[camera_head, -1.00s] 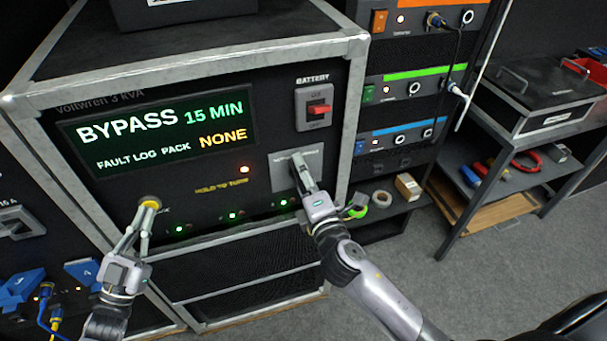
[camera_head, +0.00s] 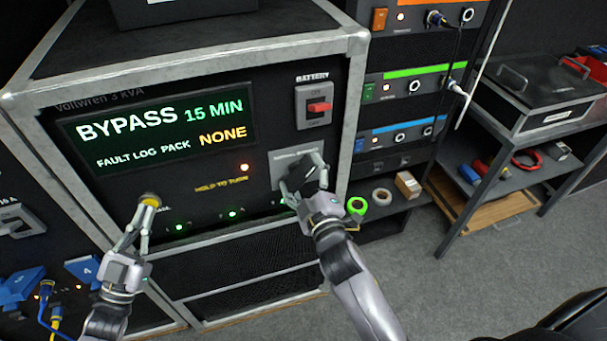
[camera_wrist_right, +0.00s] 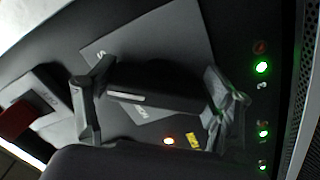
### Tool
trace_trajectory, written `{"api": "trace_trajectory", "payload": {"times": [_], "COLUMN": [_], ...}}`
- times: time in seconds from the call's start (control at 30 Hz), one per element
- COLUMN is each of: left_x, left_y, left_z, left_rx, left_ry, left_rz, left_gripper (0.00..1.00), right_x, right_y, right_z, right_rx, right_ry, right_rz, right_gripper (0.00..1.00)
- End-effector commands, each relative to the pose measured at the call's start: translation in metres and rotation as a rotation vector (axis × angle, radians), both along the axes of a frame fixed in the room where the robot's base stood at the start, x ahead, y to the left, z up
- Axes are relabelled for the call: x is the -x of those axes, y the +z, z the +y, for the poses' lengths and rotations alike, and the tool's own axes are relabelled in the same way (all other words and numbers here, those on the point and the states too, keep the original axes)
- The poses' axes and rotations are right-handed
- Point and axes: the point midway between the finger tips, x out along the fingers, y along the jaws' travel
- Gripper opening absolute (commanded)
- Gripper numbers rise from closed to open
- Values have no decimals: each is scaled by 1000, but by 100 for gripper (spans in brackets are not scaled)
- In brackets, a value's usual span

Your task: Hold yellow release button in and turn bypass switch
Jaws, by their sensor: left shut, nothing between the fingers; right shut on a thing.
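The yellow release button (camera_head: 150,199) is at the lower left of the black panel in the head view. My left gripper (camera_head: 146,207) is shut and empty, its fingertips at the button's lower edge. I cannot tell whether they touch it or whether the button is pressed in. The bypass switch has a black knob (camera_head: 304,174) on a grey plate (camera_head: 281,163) at the panel's lower right. My right gripper (camera_head: 306,178) is shut on this knob, partly hiding it. In the right wrist view the fingers stand at both ends of the knob (camera_wrist_right: 155,85), which has a white mark.
The display (camera_head: 160,130) reads "BYPASS 15 MIN" and "FAULT LOG PACK NONE". A red battery switch (camera_head: 319,107) sits above the bypass plate. An orange light (camera_head: 244,167) glows by "HOLD TO TURN". A shelf with tape rolls (camera_head: 382,197) is to the right.

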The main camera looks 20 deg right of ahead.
Motion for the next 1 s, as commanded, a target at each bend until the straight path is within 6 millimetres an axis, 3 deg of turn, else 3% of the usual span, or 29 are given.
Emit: {"api": "trace_trajectory", "payload": {"times": [0.33,0.83,0.87,1.0], "left_x": [0,0,0,0], "left_y": [0,0,0,0], "left_z": [0,0,0,0], "left_rx": [1,1,1,1], "left_ry": [1,1,1,1], "left_rz": [0,0,0,0], "left_gripper": [0,0,0,0], "right_x": [0,0,0,0], "right_y": [-1,-1,-1,-1], "right_z": [1,1,1,1], "right_rx": [-124,-146,-146,-144], "right_ry": [0,1,1,1], "right_rz": [0,0,0,-1], "right_gripper": [47,47,76,85]}}
